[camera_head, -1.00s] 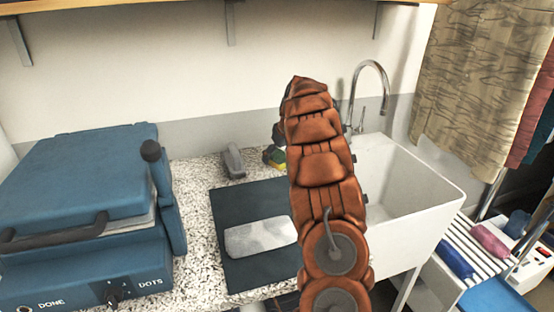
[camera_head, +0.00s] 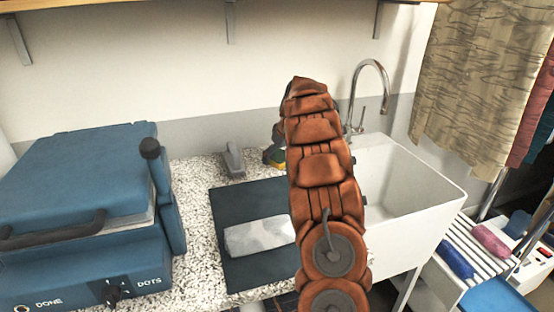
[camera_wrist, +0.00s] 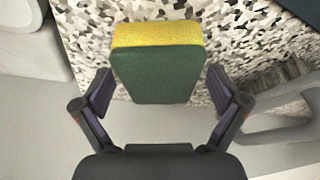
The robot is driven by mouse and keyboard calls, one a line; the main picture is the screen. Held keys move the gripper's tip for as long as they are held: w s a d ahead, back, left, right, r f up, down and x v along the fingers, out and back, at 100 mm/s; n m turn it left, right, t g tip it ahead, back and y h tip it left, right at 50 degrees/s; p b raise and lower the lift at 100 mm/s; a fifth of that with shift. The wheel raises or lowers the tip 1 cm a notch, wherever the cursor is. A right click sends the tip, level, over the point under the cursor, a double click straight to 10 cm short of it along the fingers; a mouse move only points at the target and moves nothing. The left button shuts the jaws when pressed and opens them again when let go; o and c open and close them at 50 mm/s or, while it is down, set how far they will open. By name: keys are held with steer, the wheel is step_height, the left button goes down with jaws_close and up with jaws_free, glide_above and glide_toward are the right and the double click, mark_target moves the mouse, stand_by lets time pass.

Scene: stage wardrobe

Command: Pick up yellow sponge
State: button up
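The yellow sponge (camera_wrist: 157,35) has a dark green face turned toward the wrist camera. It lies on the speckled counter at the top middle of the wrist view. My gripper (camera_wrist: 158,90) is open, with one finger on each side of the sponge's lower end and a visible gap to both. In the head view, a small part of the sponge (camera_head: 277,161) shows beside my arm, near the wall. My arm hides most of the gripper there.
A grey tool (camera_head: 233,160) stands left of the sponge. A white sink (camera_head: 415,188) with a faucet (camera_head: 371,68) is on the right. A dark mat (camera_head: 232,200) with a folded cloth (camera_head: 258,235) lies in front. A blue press (camera_head: 85,190) stands at left.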

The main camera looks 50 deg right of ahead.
mark_target(278, 155)
steer(key=c, duration=0.9)
steer(key=shift+o, duration=0.2)
steer(key=shift+r, duration=0.1)
steer(key=shift+r+p, duration=0.3)
steer(key=shift+p, duration=0.2)
steer(key=shift+r+b, duration=0.45)
steer(key=shift+r, duration=1.1)
steer(key=shift+s+r, duration=0.15)
steer(key=shift+s, duration=0.2)
steer(key=shift+s+a, duration=0.2)
steer(key=shift+s, duration=0.5)
steer(key=s+a+b, duration=0.1)
steer(key=s, duration=0.3)
steer(key=s+r+b, duration=0.1)
steer(key=s, duration=0.4)
steer(key=s+a+b, duration=0.1)
steer(key=s, duration=0.3)
steer(key=shift+s+a+r, duration=0.15)
steer(key=shift+s+a, duration=0.15)
steer(key=shift+a, duration=0.05)
